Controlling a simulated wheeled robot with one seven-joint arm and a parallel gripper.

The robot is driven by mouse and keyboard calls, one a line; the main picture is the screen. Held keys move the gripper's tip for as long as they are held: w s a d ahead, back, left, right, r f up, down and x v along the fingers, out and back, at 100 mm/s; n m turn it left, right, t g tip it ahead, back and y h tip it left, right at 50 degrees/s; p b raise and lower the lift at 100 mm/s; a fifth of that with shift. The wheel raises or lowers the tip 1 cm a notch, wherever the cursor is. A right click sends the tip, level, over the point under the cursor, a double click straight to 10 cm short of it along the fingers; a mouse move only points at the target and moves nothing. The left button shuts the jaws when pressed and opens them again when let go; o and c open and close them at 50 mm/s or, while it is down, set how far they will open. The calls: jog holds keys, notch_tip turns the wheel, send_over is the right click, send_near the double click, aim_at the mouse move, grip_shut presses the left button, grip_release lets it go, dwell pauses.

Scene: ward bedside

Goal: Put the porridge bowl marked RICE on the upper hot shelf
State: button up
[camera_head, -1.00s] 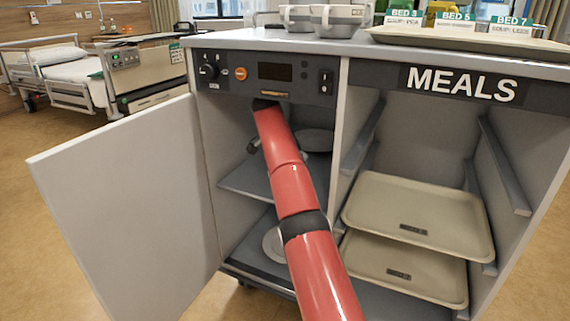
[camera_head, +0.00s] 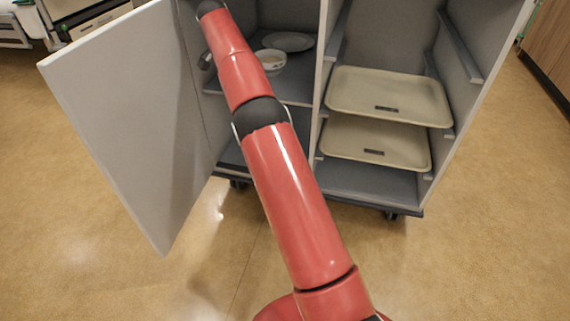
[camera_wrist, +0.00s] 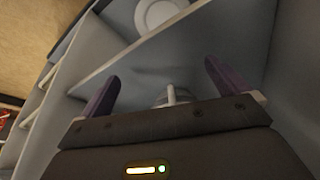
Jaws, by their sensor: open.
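A pale bowl (camera_head: 274,66) stands upright on the upper shelf (camera_head: 295,90) of the cart's open left compartment, just right of my arm. No marking on it can be read. In the wrist view my gripper (camera_wrist: 162,68) is open, its two purple fingers wide apart with nothing held between them. A small grey upright piece, perhaps the bowl's handle (camera_wrist: 171,94), shows low between the fingers, partly hidden by the gripper body; I cannot tell whether anything touches it. In the head view my gripper is mostly hidden behind the arm.
A grey plate (camera_head: 288,41) lies behind the bowl on the same shelf. The cart door (camera_head: 130,120) stands open at the left. A round plate (camera_wrist: 160,12) shows at the wrist view's top.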

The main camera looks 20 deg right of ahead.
jog(key=s+a+n+t+y, duration=0.1)
jog(key=s+n, duration=0.4)
jog(key=s, duration=1.9)
jog(key=s+a+r+n+t+y, duration=0.1)
jog(key=s+n, duration=0.5)
jog(key=s, duration=1.8)
jog(key=shift+s+a+r+t+y, duration=0.3)
jog(key=shift+s+a+t+y, duration=0.05)
jog(key=shift+a+t+y, duration=0.45)
